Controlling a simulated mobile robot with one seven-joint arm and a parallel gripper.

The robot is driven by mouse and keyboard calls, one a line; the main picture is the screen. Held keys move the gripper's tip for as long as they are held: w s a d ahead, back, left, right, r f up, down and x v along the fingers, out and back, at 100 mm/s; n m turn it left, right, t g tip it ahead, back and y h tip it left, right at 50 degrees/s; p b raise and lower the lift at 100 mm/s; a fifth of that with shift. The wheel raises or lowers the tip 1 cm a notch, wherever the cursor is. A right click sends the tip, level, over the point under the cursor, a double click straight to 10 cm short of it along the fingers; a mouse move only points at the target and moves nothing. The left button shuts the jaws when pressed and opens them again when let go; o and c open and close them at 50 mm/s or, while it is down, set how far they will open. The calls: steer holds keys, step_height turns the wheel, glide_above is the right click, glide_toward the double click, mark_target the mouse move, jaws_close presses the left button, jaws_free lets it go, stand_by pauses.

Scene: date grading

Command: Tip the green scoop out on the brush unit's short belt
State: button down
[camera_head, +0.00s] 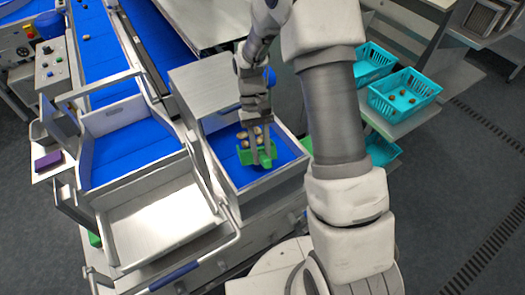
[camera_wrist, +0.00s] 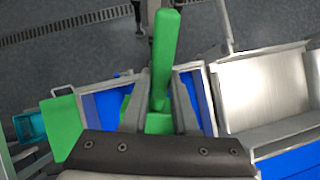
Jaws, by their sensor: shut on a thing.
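The green scoop (camera_head: 245,157) holds several brown dates (camera_head: 243,136) and looks roughly level in the head view. My gripper (camera_head: 260,154) points down and is shut on the scoop's handle, which shows between the fingers in the wrist view (camera_wrist: 163,60). The scoop is over the blue short belt (camera_head: 224,147), inside its pale metal walls. I cannot tell the exact height between scoop and belt. The scoop's bowl is mostly hidden in the wrist view.
A grey metal housing (camera_head: 203,88) stands behind the short belt. To the left is another blue belt (camera_head: 130,150) with a pale metal tray (camera_head: 155,220) in front. Turquoise crates (camera_head: 378,107) stand on shelves at the right, one with several dates in it.

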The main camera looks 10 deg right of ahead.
steer(key=shift+w+r+g+p, duration=0.95)
steer(key=shift+g+p, duration=0.15)
steer(key=shift+p, duration=0.15)
steer(key=shift+w, duration=0.25)
steer(key=shift+w+r+g, duration=0.85)
steer(key=shift+g, duration=0.35)
steer(key=shift+r, duration=0.15)
step_height(320, 180, up, 7)
